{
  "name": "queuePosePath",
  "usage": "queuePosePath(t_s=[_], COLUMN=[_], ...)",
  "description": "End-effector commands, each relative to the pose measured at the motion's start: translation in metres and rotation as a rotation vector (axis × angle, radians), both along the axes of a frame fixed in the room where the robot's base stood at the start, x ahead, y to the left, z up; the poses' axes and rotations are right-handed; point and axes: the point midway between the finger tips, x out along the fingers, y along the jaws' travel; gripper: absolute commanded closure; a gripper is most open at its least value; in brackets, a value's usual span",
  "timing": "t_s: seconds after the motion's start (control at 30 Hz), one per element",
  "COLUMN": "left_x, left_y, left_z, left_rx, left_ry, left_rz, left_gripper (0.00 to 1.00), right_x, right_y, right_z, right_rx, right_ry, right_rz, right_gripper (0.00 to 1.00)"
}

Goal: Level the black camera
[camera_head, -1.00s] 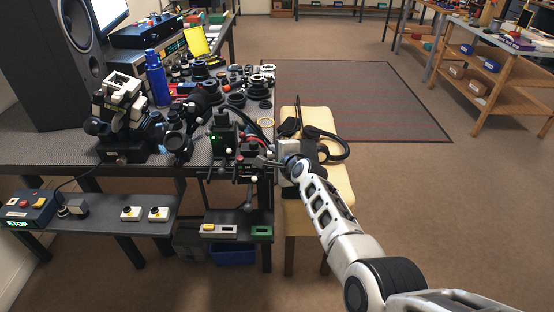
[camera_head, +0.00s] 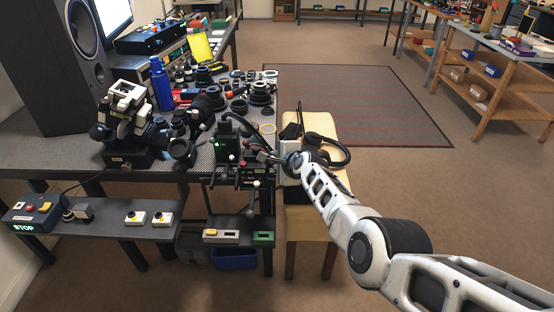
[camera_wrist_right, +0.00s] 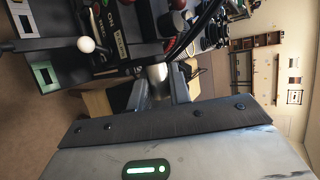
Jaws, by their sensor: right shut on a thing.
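The black camera (camera_head: 228,142) stands at the front right corner of the dark bench, on a mount with small levers and red knobs; a small green light shows on it. Whether it is level I cannot tell. My right gripper (camera_head: 270,157) reaches it from the right. In the right wrist view my right gripper (camera_wrist_right: 166,92) is shut on a short silver cylindrical knob (camera_wrist_right: 158,73) beside dark panels lettered "ON". The fingers hide part of the knob. My left gripper is not in view.
A tan padded stool (camera_head: 312,190) with black headphones (camera_head: 332,150) stands under my right forearm. Lens rings (camera_head: 260,92) and a blue bottle (camera_head: 161,84) crowd the bench. A lower shelf (camera_head: 90,222) carries switch boxes. Open floor lies to the right.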

Motion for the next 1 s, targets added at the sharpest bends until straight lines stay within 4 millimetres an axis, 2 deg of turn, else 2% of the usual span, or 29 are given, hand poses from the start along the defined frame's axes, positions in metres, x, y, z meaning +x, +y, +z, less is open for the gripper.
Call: queuePosePath(t_s=[0.07, 0.1, 0.17, 0.57, 0.8, 0.87, 1.0], left_x=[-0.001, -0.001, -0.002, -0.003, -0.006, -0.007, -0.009], left_y=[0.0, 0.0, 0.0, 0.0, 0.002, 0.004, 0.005], left_z=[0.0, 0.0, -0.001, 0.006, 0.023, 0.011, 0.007], left_rx=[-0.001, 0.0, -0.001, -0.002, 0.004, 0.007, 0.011], left_ry=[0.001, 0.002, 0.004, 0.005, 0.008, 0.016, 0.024], left_rz=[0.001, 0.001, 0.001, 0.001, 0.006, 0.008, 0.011], left_gripper=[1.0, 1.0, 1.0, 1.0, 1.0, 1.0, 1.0], right_x=[0.002, 0.002, 0.002, -0.003, -0.022, -0.025, -0.036], right_y=[0.0, 0.0, 0.0, -0.001, -0.009, -0.009, -0.014], right_z=[0.003, 0.003, 0.003, 0.004, 0.02, 0.017, 0.024], right_rx=[0.002, 0.002, 0.001, 0.001, 0.001, 0.001, 0.002], right_ry=[-0.006, -0.006, -0.007, -0.003, -0.003, -0.006, -0.005], right_rz=[-0.003, -0.003, -0.002, -0.001, -0.004, -0.001, -0.002], right_gripper=[1.0, 0.72, 0.59, 0.59, 0.59, 0.59, 0.59])
